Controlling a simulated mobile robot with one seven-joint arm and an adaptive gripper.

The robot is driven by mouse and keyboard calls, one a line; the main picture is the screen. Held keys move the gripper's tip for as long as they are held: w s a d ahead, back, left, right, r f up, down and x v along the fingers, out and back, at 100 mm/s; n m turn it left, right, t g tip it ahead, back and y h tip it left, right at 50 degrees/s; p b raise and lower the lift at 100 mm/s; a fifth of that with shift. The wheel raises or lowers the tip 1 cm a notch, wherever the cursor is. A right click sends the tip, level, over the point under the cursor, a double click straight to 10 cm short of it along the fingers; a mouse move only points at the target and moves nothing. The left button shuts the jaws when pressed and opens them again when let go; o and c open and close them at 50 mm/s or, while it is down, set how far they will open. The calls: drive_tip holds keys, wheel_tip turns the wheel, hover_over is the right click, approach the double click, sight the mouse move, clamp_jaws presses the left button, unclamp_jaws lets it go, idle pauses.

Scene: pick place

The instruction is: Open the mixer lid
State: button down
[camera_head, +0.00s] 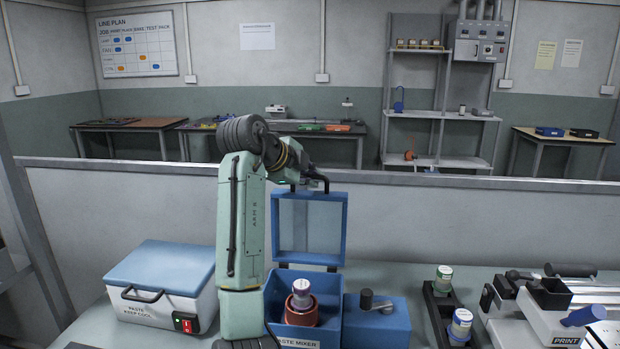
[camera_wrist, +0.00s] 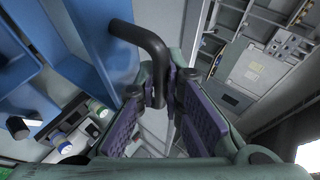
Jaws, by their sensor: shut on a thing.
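The mixer (camera_head: 375,322) is a blue box on the bench, labelled PASTE MIXER on its front. Its lid (camera_head: 344,225), a blue frame around a clear pane, stands upright at the back of the box. A jar with a white top (camera_head: 301,288) sits in a red holder (camera_head: 301,316) inside the open mixer. My gripper (camera_wrist: 162,92) is at the raised lid's top edge, its purple pads shut on the black lid handle (camera_wrist: 137,36). In the head view my arm hides the gripper's fingers and part of the mixer's left side.
A white cooler with a blue lid (camera_head: 165,262) stands left of the mixer. A black rack (camera_head: 432,310) with two jars and a printing machine (camera_head: 545,305) stand to the right. A low wall (camera_head: 480,215) runs behind the bench.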

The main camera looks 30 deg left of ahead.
drive_tip(key=c, duration=1.7)
unclamp_jaws()
drive_tip(key=v, duration=1.2)
drive_tip(key=shift+s, duration=0.1)
